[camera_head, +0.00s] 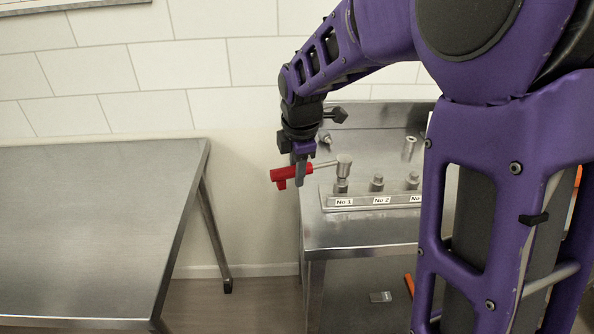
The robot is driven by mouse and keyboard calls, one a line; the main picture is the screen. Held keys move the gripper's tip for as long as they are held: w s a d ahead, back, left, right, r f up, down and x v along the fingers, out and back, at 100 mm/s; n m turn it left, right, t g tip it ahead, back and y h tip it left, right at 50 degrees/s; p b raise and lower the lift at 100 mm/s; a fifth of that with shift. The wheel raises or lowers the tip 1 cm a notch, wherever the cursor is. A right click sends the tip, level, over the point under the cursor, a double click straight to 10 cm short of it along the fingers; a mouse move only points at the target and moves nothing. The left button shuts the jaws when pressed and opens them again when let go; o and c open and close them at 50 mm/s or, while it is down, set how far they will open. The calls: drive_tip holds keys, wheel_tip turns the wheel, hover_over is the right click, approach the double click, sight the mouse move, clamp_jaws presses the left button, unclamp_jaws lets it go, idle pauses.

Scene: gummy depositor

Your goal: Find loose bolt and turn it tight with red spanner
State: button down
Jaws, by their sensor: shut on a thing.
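My gripper (301,172) is shut on the red spanner (281,176), holding it level by its red handle. The spanner's grey shaft runs right, and its socket head (344,160) is directly above or on the bolt at the label No 1 (343,201). I cannot tell whether the socket is seated on that bolt. The bolt at No 2 (377,183) and a third bolt (412,181) stand upright on the same metal strip (360,198). The rest of the strip on the right is hidden behind my arm. Which bolt is loose does not show.
The strip lies on a steel bench (345,232) with a raised back edge. Metal fittings (409,149) stand behind the bolts. An empty steel table (90,220) stands at the left, with a floor gap between.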

drive_tip(key=shift+r, duration=0.1)
drive_tip(key=shift+r+p, duration=1.7)
drive_tip(key=shift+r, duration=0.3)
